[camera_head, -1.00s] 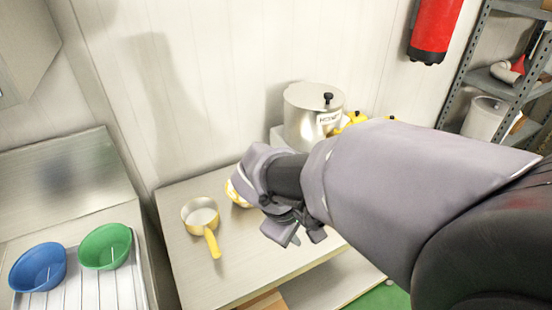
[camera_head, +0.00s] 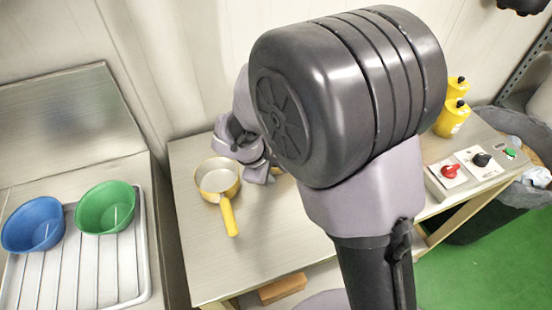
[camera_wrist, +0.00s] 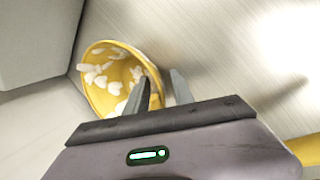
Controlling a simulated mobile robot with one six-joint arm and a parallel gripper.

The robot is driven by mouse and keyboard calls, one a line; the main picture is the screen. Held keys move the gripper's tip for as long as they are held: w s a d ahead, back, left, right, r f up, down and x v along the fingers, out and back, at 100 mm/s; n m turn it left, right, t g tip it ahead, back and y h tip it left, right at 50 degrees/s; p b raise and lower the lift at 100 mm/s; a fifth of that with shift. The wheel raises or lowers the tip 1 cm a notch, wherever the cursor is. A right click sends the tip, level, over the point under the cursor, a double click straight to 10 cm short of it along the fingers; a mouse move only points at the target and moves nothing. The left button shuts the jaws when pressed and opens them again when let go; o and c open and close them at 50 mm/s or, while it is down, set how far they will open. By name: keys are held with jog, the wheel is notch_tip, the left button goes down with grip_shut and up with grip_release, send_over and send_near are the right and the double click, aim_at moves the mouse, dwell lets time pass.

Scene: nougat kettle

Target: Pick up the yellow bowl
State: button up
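The yellow bowl (camera_wrist: 98,95) shows in the wrist view, with several white pieces inside. It appears tilted in that view and sits on the steel worktop near a wall. My gripper (camera_wrist: 163,88) is open, its two fingertips apart at the bowl's right rim. One finger overlaps the bowl's inside and the other is just outside the rim. I cannot tell whether either touches it. In the head view my gripper (camera_head: 250,158) is low over the worktop, right of the yellow saucepan, and the bowl is mostly or wholly hidden behind my arm.
The yellow-handled saucepan (camera_head: 218,178) stands close left of my gripper. A blue bowl (camera_head: 33,224) and a green bowl (camera_head: 106,207) sit on a white ribbed rack (camera_head: 88,272). Yellow bottles (camera_head: 452,118) and a switch box (camera_head: 468,170) are at right.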

jog(key=shift+s+r, duration=0.1)
jog(key=shift+r, duration=0.05)
jog(key=shift+c, duration=0.2)
grip_shut()
dwell(1.1)
